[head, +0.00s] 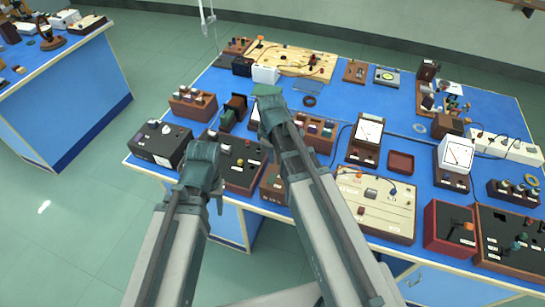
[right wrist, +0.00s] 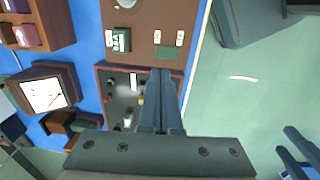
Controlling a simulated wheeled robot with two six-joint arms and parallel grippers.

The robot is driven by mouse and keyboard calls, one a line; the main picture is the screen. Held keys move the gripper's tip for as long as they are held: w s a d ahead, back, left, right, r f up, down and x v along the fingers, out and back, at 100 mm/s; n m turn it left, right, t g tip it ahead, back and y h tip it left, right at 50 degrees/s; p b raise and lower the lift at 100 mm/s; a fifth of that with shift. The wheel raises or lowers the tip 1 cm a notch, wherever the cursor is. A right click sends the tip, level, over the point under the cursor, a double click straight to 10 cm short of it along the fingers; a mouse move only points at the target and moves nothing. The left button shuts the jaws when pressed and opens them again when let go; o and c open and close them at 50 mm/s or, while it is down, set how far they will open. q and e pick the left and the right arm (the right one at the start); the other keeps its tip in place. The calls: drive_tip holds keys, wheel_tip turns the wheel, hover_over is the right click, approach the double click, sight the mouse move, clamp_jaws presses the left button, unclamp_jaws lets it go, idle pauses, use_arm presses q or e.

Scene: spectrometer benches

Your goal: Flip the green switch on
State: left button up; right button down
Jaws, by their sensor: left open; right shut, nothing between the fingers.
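A small green fitting (right wrist: 121,40) with pale marks, which looks like the green switch, sits on a brown box (right wrist: 136,12) in the right wrist view. I cannot tell its lever position. In the head view this brown box (head: 272,187) is partly hidden by my right arm, and the green fitting does not show. My right gripper (right wrist: 161,72) is shut and empty, its tips over the gap between the brown box and a black panel, apart from the fitting. Two separated fingers of my left gripper (right wrist: 284,140) show in the right wrist view, open and clear of the bench.
The black panel (right wrist: 122,85) with knobs adjoins the brown box. A meter (right wrist: 48,93) stands behind it. A black box (head: 160,145) and a cream board (head: 375,207) line the blue bench's front edge. Open floor (head: 60,220) lies at left.

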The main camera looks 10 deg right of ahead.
use_arm(q)
wheel_tip(320, 180, up, 5)
drive_tip(key=p, duration=0.4)
drive_tip(key=shift+d+r, duration=0.1)
drive_tip(key=shift+r, duration=0.05)
use_arm(e)
wheel_tip(320, 180, up, 5)
hover_over(273, 175)
drive_tip(key=shift+s+a+r, duration=0.1)
drive_tip(key=shift+s, duration=0.05)
drive_tip(key=shift+t, duration=0.3)
wheel_tip(273, 175, down, 14)
drive_tip(key=b, duration=1.3)
drive_tip(key=shift+r+b, duration=0.2)
drive_tip(key=shift+b, duration=0.15)
use_arm(q)
wheel_tip(273, 175, down, 14)
drive_tip(key=a, duration=0.1)
use_arm(e)
drive_tip(key=shift+f, duration=0.1)
use_arm(q)
drive_tip(key=shift+a, duration=0.1)
